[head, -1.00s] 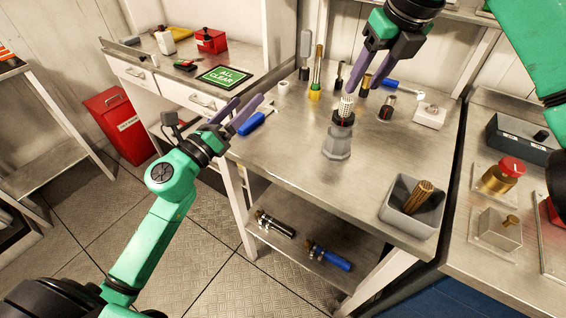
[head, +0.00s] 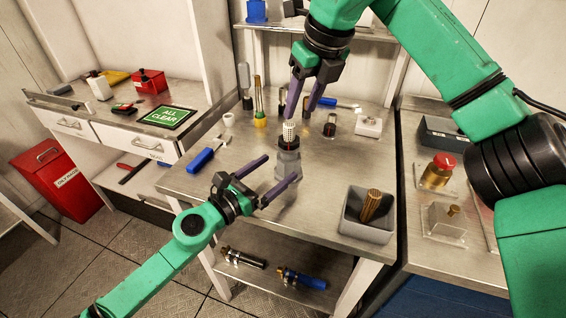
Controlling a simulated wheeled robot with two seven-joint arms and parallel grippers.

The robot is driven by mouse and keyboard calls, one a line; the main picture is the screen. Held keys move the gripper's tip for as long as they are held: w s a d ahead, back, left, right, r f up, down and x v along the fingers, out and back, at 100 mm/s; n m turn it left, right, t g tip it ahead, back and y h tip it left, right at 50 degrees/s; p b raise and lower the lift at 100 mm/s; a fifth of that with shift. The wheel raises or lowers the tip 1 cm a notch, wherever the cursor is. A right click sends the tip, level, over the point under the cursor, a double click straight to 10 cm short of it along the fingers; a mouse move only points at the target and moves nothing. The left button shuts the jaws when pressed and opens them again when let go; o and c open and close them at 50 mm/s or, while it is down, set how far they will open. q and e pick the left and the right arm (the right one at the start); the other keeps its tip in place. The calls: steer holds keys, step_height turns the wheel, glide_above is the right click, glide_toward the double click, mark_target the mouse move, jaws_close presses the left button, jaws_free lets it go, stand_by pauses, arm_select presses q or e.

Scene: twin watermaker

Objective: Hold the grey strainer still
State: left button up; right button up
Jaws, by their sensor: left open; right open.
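The grey strainer (head: 288,160) stands upright on the steel workbench, with a dark collar and a white mesh element (head: 290,131) sticking out of its top. My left gripper (head: 283,168) is open and low beside the strainer's body. Its nearer finger crosses in front of the lower body, and its farther fingertip is just left of the body. I cannot tell whether either finger touches it. My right gripper (head: 299,115) is open and points down, with its fingertips close above the white mesh element. Nothing is held in either gripper.
A grey bin (head: 352,228) holding a brown ribbed cylinder (head: 371,205) stands at the front right of the bench. A blue-handled tool (head: 201,159) lies to the left. Several small parts stand behind the strainer. A shelf below holds two fittings (head: 301,279).

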mark_target(281, 166)
arm_select(q)
steer(key=x, duration=0.4)
steer(key=shift+d, duration=0.1)
jaws_close()
stand_by(0.3)
stand_by(0.4)
steer(key=shift+c, duration=0.2)
jaws_free()
jaws_close()
stand_by(1.0)
